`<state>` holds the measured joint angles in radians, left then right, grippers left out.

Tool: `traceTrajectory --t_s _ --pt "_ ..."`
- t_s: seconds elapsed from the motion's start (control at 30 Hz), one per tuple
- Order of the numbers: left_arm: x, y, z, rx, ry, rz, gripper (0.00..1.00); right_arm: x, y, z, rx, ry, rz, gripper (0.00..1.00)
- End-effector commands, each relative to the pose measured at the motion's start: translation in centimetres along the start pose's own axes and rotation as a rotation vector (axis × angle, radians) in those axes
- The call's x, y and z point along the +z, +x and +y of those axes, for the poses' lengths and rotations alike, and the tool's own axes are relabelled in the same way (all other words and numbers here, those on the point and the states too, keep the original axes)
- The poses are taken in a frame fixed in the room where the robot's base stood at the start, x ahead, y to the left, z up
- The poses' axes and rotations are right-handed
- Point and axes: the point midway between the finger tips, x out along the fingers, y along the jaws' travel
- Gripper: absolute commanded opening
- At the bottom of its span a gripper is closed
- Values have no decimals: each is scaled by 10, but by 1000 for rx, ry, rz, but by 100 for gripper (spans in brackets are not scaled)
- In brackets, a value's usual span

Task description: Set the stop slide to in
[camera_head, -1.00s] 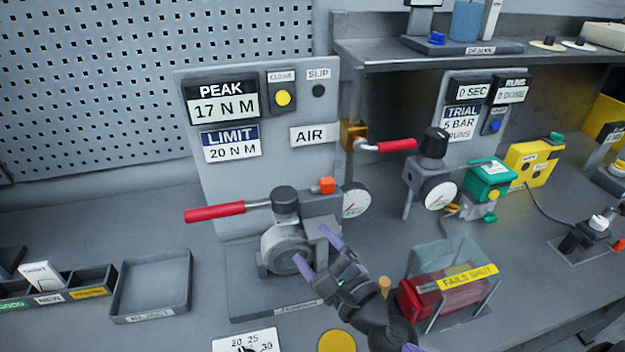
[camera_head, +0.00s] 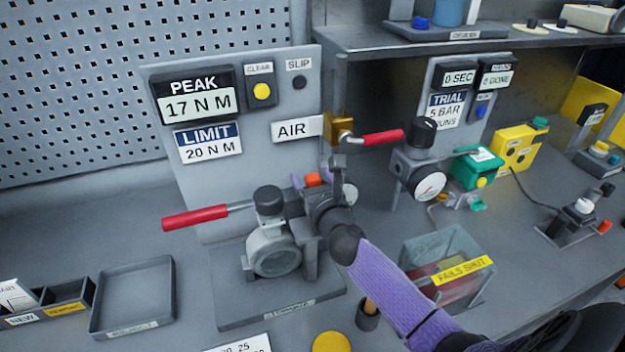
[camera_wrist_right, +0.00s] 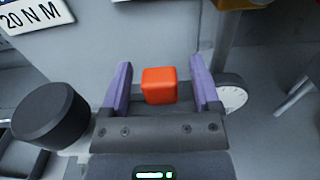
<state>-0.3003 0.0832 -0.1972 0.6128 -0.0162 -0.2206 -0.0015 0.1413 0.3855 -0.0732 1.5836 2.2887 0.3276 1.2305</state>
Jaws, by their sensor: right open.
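The orange block (camera_head: 312,180), which I take to be the stop slide's knob, sits at the back of the grey valve fixture (camera_head: 275,252) with the red-handled lever. My right gripper (camera_head: 311,177) is open over the fixture, its purple fingers one on each side of the block. The right wrist view shows the orange block (camera_wrist_right: 159,87) between the open fingers (camera_wrist_right: 160,72), with a gap on both sides. The slide's body and any in/out marking are hidden by my gripper. My left gripper is not in view.
The red lever (camera_head: 195,218) reaches left from the fixture's black cap (camera_head: 269,200). A red-handled air valve (camera_head: 380,138) stands behind and to the right, near a gauge (camera_head: 430,186). A clear bin (camera_head: 447,249) stands at right. An empty tray (camera_head: 133,297) is at left.

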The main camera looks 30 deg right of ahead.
Motion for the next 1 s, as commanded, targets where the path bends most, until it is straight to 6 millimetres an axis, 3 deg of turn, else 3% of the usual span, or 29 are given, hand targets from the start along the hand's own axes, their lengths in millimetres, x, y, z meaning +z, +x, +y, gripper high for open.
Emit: traceTrajectory --t_s 0.2,0.57,1.0 --pt "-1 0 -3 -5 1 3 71 0 0 0 1 -1 0 77" --pt "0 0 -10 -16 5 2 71 0 0 0 1 -1 0 1" --pt "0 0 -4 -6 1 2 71 0 0 0 1 -1 0 0"
